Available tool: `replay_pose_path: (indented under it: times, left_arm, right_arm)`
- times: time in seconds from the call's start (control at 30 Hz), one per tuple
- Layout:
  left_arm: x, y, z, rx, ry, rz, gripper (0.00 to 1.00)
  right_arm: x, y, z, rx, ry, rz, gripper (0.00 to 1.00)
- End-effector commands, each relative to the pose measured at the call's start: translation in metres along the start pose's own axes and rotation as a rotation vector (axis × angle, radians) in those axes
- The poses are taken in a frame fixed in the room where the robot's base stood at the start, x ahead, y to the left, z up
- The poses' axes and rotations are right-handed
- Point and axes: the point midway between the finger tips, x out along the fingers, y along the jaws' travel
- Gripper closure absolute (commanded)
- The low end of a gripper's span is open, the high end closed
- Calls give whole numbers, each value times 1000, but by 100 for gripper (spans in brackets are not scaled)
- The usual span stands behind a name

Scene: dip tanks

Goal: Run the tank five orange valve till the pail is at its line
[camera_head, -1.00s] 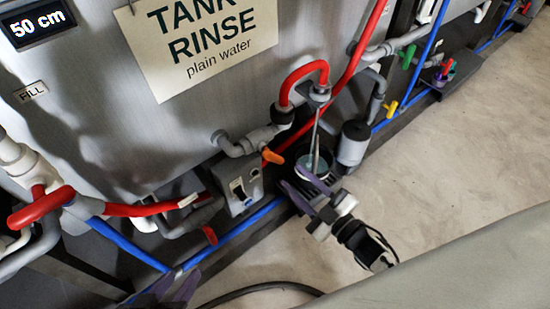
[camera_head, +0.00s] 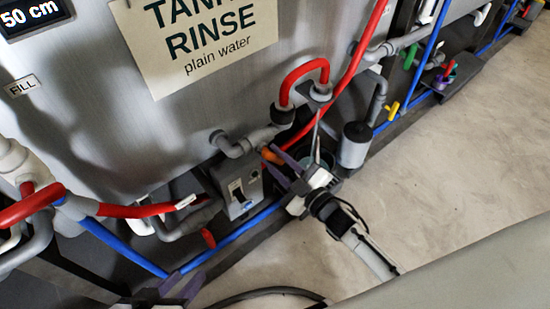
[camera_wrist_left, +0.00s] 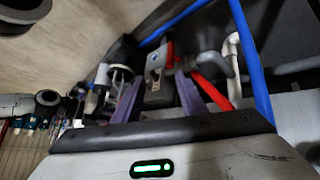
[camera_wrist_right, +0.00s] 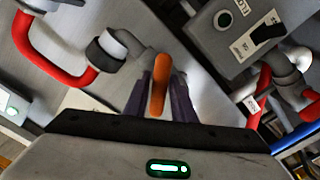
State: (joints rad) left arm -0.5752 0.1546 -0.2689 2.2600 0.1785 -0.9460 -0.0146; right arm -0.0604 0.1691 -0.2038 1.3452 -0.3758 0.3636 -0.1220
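The orange valve handle (camera_head: 271,156) sits on the grey pipe low on the rinse tank. In the right wrist view the orange lever (camera_wrist_right: 160,85) lies between the two purple fingers. My right gripper (camera_head: 272,161) has its fingers apart on either side of the lever; firm contact is not clear. The pail (camera_head: 326,157) hangs or stands under the spout with blue-green content, mostly hidden behind my right gripper; its line and level cannot be read. A thin grey bar rises from the pail to the spout. My left gripper (camera_head: 178,285) is open and empty at the lower edge.
The tank sign (camera_head: 195,42) reads RINSE, plain water; a display (camera_head: 32,16) shows 50 cm. A grey switch box (camera_head: 238,188) is left of the valve. Red and blue pipes run along the tank. A grey cylinder (camera_head: 354,146) stands right of the pail. The floor at right is clear.

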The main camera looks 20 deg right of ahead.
Motion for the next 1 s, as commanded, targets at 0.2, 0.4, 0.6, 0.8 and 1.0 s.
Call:
replay_pose_path:
  times: [0.2,0.4,0.6,0.8,1.0]
  left_arm:
    - [0,0,0,0,0,0,62]
    - [-2,0,-3,0,8,-3,62]
    - [-7,-3,-11,-5,36,-16,62]
    - [-13,-8,-2,-34,46,-38,62]
    - [-18,-9,-5,-42,72,-51,62]
  right_arm:
    - [0,0,0,0,0,0,100]
    - [0,0,0,26,-1,0,100]
    - [0,1,-1,119,-1,-1,100]
    - [-1,0,-1,269,-2,-1,100]
    - [-1,-1,0,420,-3,-1,100]
